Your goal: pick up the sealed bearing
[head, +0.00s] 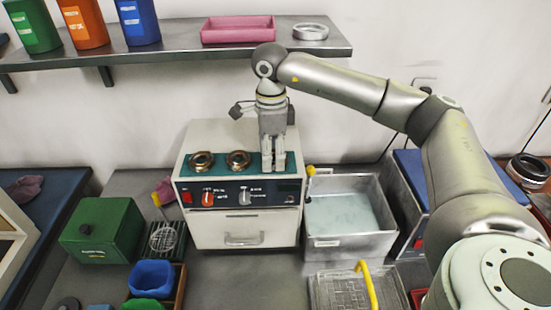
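Two brass-coloured bearing rings lie on a teal mat (254,160) on top of a white machine (243,228): a left ring (201,161) and a right ring (238,160). I cannot tell from here which ring, if any, is sealed. My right gripper (274,168) points straight down over the right part of the mat, just right of the right ring and apart from it. Its fingers are close together, and they hide whatever is behind or between them. I cannot tell whether they hold anything. My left gripper is not in view.
A shelf (180,48) above holds coloured bins, a pink tray (237,29) and a silver ring (310,32). A metal basin (349,210) stands right of the machine. A green box (103,230) and a blue bin (151,278) are at left. The bench before the machine is clear.

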